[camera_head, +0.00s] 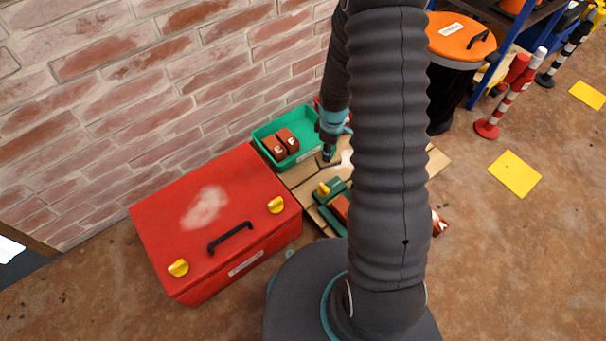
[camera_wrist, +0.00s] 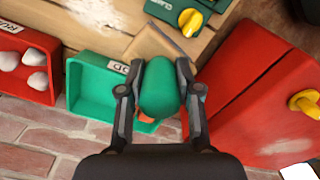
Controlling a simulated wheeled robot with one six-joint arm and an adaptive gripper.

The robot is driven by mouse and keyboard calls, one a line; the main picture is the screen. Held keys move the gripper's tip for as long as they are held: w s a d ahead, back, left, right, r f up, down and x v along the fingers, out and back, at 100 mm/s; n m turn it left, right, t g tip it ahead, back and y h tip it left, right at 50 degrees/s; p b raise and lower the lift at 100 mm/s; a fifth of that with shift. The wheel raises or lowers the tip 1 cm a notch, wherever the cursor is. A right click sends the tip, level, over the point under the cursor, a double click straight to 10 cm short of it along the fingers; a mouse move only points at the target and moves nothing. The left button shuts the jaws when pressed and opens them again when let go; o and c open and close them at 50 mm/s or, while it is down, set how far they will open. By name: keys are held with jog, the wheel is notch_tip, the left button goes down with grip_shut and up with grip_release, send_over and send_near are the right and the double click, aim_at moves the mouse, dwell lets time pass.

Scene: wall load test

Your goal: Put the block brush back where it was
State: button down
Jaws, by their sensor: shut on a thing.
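My gripper (camera_wrist: 158,95) is shut on a green, rounded, oblong thing (camera_wrist: 158,85), apparently the block brush. A little orange shows at its lower end in the wrist view; bristles cannot be made out. In the head view my gripper (camera_head: 327,152) is small and partly behind my arm, over the wooden boards beside the green tray. The green tray (camera_head: 258,133) stands against the brick wall and holds two red-brown blocks (camera_head: 281,142). In the wrist view the green tray (camera_wrist: 76,88) is just left of and behind the held thing. Contact below the held thing cannot be told.
A large red box (camera_head: 165,225) with a black handle and yellow knobs stands left of the boards (camera_head: 300,175). A green piece with a yellow knob (camera_wrist: 190,20) lies on them. A red tray (camera_wrist: 40,88) holds white lumps. An orange-lidded bin (camera_head: 459,35) stands behind right.

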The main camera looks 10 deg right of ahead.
jog(key=shift+w+a+f+n+p, duration=0.1)
jog(key=shift+w+a+f+n, duration=0.55)
jog(key=shift+a+f, duration=1.1)
jog(key=shift+w+a+f+n+p, duration=0.1)
jog(key=shift+w+a+f+n, duration=0.55)
jog(key=shift+f, duration=2)
jog(key=shift+w+a+f+n+p, duration=0.1)
jog(key=shift+w+a+f+n, duration=0.4)
jog(key=shift+w+a+f, duration=1.15)
jog(key=shift+s+d+f, duration=0.35)
jog(key=shift+s+f, duration=0.3)
jog(key=shift+s, duration=0.15)
jog(key=c, duration=0.8)
grip_release()
